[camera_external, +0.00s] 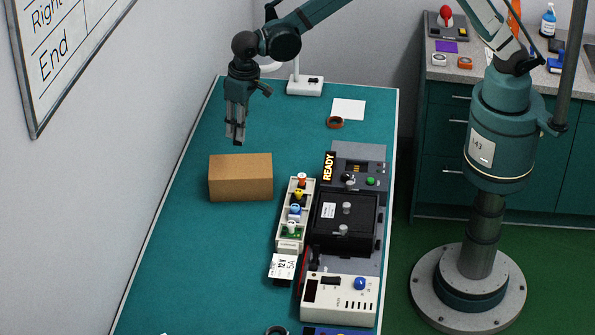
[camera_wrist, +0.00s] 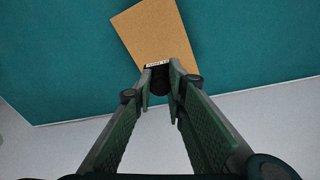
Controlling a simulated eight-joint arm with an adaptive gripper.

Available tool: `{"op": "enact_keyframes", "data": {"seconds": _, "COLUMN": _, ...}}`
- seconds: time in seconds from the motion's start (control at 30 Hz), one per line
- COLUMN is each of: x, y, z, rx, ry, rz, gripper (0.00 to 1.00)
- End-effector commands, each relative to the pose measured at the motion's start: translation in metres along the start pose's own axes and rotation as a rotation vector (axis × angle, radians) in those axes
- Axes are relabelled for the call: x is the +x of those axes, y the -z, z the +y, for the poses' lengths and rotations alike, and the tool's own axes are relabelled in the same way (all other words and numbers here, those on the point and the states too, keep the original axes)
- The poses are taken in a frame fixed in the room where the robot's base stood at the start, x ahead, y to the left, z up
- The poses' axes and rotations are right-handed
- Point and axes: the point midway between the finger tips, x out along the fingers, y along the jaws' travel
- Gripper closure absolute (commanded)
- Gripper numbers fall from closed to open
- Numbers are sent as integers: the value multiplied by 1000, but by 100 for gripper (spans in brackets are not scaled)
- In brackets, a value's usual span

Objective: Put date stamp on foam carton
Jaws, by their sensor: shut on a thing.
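The foam carton appears as a brown box (camera_external: 240,178) on the left part of the green table. It also shows in the wrist view (camera_wrist: 150,32), just beyond the fingertips. My gripper (camera_external: 238,140) points down above and behind the box, a little to its left. In the wrist view my gripper (camera_wrist: 161,85) is shut on a small dark object with a white printed label, which looks like the date stamp (camera_wrist: 158,66). The stamp overlaps the box's edge in that view; I cannot tell whether they touch. In the external view the stamp is hard to make out between the fingers.
Right of the box stand a pale rack (camera_external: 293,243) with colored parts and a black-lidded test unit (camera_external: 345,224) with a READY sign. A brown tape ring (camera_external: 335,122) and white sheet (camera_external: 348,109) lie at the back. Table around the box's front is clear.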

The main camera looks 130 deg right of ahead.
Motion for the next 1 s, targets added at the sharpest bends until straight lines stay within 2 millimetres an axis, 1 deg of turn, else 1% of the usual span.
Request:
{"op": "enact_keyframes", "data": {"seconds": 0.23, "x": 34, "y": -4, "z": 0, "rx": 0, "ry": 0, "rz": 0, "gripper": 98}}
{"op": "enact_keyframes", "data": {"seconds": 0.4, "x": 50, "y": -6, "z": 0, "rx": 0, "ry": 0, "rz": 0, "gripper": 98}}
{"op": "enact_keyframes", "data": {"seconds": 0.5, "x": 53, "y": -6, "z": 0, "rx": 0, "ry": 0, "rz": 0, "gripper": 98}}
{"op": "enact_keyframes", "data": {"seconds": 0.83, "x": 55, "y": -7, "z": 0, "rx": 0, "ry": 0, "rz": 0, "gripper": 98}}
{"op": "enact_keyframes", "data": {"seconds": 1.0, "x": 68, "y": -8, "z": 0, "rx": 0, "ry": 0, "rz": 0, "gripper": 98}}
